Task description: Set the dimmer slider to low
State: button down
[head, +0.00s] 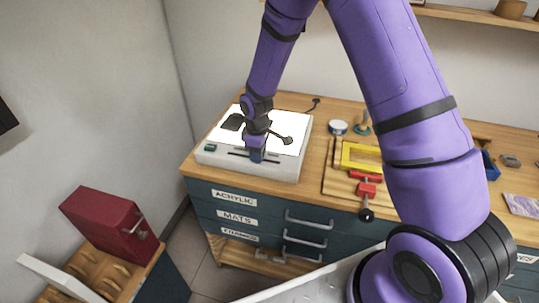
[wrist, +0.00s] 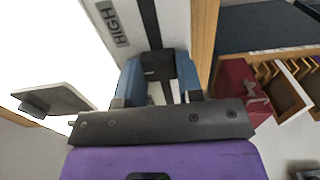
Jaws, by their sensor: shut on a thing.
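A light box (head: 205,160) with a bright white top sits on the left end of the wooden bench. Its front strip has a dark slider slot (head: 235,153), which also shows in the wrist view (wrist: 148,18). The black dimmer slider knob (wrist: 157,66) sits in the slot between the blue fingers of my gripper (wrist: 158,80). My gripper (head: 257,156) is shut on the knob, and the slot continues on both sides of it. A "HIGH" label (wrist: 114,26) lies beside the slot in the wrist view. The knob is mostly hidden in the head view.
Dark flat shapes (head: 232,122) lie on the lit top. To the right are a yellow frame (head: 360,157), a red clamp (head: 366,180) and a white-and-blue roll (head: 338,127). Labelled drawers (head: 260,212) are below. A dark red box (head: 105,222) stands at lower left.

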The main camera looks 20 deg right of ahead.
aim_at(235, 154)
jog(key=w+a, duration=0.1)
jog(key=a, duration=0.1)
jog(key=w+a, duration=0.4)
jog(key=shift+a, duration=0.35)
jog(key=c, duration=0.8)
grip_release()
jog(key=shift+a, duration=0.1)
jog(key=shift+o, duration=0.2)
notch_tip(235, 154, up, 11)
jog(key=shift+f, duration=0.1)
